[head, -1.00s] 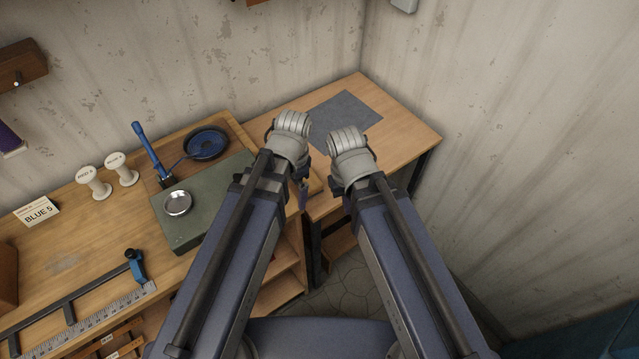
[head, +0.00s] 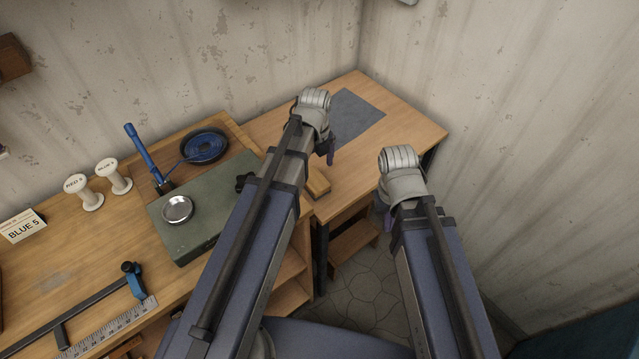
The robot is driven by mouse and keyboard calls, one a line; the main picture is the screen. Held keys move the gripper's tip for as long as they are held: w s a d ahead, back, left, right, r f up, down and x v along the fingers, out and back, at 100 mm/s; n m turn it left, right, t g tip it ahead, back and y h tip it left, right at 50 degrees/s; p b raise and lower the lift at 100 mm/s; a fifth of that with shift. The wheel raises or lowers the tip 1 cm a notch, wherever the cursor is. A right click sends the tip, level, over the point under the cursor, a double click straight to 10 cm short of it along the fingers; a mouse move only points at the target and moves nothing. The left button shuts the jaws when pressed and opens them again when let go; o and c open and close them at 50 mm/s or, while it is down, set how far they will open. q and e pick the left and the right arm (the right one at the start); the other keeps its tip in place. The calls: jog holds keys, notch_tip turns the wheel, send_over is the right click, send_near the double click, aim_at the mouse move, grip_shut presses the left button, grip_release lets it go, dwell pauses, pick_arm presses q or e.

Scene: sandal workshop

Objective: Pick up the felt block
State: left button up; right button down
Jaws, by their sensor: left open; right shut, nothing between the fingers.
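A small tan block (head: 318,184), which looks like the felt block, lies at the near left of the side table, partly hidden by my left arm. My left gripper (head: 331,156) is above the side table, just beyond and slightly right of the block and apart from it. Its wrist hides most of the fingers, but it is open and empty. My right gripper (head: 385,218) is by the table's front edge, right of the block. It is shut and empty, its fingers mostly hidden by the wrist.
A grey sheet (head: 358,117) lies at the back of the side table (head: 415,130). On the workbench at left are a green slab (head: 205,225) with a small metal dish (head: 178,209), a blue pan-like tool (head: 205,146) and white spools (head: 83,193). Walls close off the back and right.

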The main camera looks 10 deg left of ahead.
aim_at(315, 180)
pick_arm(q)
jog(key=shift+f+b, duration=1.35)
jog(key=shift+f, duration=0.1)
jog(key=f+b, duration=0.5)
jog(key=shift+w+a, duration=0.2)
jog(key=c, duration=1.3)
